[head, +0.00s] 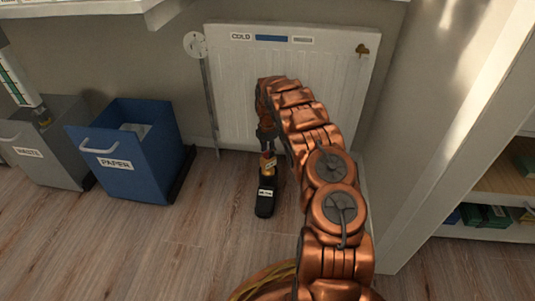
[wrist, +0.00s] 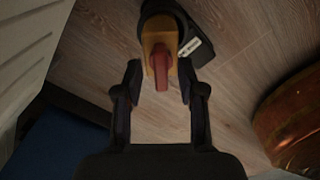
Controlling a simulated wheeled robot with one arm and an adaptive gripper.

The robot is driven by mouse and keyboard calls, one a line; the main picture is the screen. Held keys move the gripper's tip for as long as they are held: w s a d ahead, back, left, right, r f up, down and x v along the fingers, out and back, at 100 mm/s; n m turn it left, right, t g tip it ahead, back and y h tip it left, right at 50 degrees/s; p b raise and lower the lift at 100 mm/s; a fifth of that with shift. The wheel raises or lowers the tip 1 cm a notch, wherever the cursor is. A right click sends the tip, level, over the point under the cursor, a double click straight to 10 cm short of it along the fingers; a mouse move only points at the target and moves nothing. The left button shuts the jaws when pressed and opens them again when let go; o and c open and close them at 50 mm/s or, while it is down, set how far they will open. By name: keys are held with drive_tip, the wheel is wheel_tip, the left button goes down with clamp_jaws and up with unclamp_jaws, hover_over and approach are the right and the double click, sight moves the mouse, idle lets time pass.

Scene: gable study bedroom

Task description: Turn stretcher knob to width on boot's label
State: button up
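A dark boot (head: 264,208) stands on the floor in front of the radiator. Its white label (head: 265,193) is too small to read; the label (wrist: 189,47) also shows in the wrist view, unreadable there. A yellow-orange stretcher (wrist: 154,38) sits at the boot's top, with a red knob (wrist: 161,72) on it. My gripper (wrist: 159,80) is open, with one finger on each side of the red knob and visible gaps between. In the head view my gripper (head: 266,146) is just above and behind the boot, partly hiding the stretcher.
A white radiator (head: 235,85) marked COLD stands close behind my gripper. A blue PAPER bin (head: 125,165) and a grey WASTE bin (head: 45,150) are at left. A pale wall edge and shelves (head: 485,232) are at right. The wooden floor (head: 190,240) in front is clear.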

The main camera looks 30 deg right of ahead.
drive_tip(key=shift+f, duration=0.25)
drive_tip(key=shift+c, duration=0.3)
clamp_jaws()
drive_tip(key=shift+a, duration=0.15)
